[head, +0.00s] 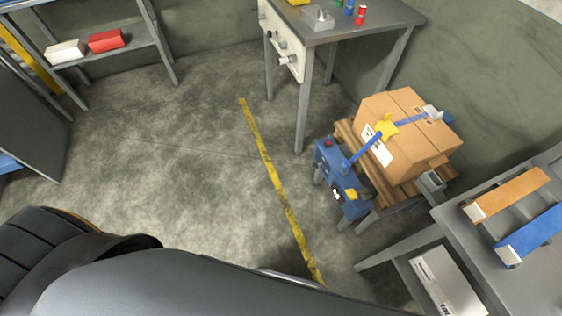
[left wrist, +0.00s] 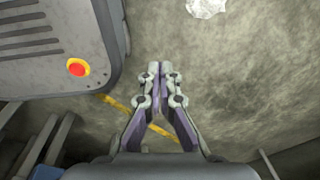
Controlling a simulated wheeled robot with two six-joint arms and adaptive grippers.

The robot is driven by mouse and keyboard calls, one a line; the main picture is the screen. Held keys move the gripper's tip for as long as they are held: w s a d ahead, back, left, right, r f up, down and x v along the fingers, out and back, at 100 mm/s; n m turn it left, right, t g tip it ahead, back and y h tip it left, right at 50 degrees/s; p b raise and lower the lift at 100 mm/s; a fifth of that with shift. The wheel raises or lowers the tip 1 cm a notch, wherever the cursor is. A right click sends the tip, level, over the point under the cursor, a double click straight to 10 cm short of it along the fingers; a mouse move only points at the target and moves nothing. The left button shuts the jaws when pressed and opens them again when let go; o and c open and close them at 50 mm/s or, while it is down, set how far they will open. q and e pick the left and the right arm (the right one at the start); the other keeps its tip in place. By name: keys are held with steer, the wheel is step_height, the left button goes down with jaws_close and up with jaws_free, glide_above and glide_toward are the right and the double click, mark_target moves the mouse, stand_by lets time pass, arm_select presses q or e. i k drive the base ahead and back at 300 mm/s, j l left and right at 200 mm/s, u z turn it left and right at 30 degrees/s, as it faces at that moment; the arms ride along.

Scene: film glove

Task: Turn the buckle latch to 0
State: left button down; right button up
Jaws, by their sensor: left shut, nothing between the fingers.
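A cardboard box (head: 405,122) stands on a wooden pallet (head: 381,179) in the head view. A blue strap (head: 411,121) runs over its top and down its near side. A yellow piece (head: 386,129) sits on the strap at the box's near top edge. It may be the buckle latch, but its setting is too small to read. The strap meets a blue unit (head: 341,181) with a small yellow part. My left gripper (left wrist: 160,68) is shut and empty over the concrete floor in the left wrist view, with no box or strap near it. My right gripper is in neither view.
A grey table (head: 345,25) stands behind the box. A workbench (head: 470,235) with orange and blue bars is at the right, and a shelf (head: 110,45) at the far left. Open floor (head: 170,160) with a yellow line (head: 268,160) lies left of the pallet.

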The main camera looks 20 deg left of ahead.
mark_target(315, 164)
steer(key=j+z, duration=0.1)
steer(key=z, duration=0.25)
steer(key=i+j+z, duration=0.1)
steer(key=z, duration=0.2)
steer(key=j+z, duration=0.15)
steer(key=z, duration=0.2)
steer(key=i+j+z, duration=0.1)
steer(key=j+z, duration=0.2)
steer(key=j, duration=0.65)
steer(key=j+z, duration=0.25)
steer(key=j, duration=0.7)
steer(key=k+j+z, duration=0.1)
steer(key=j+z, duration=0.2)
steer(key=j, duration=0.6)
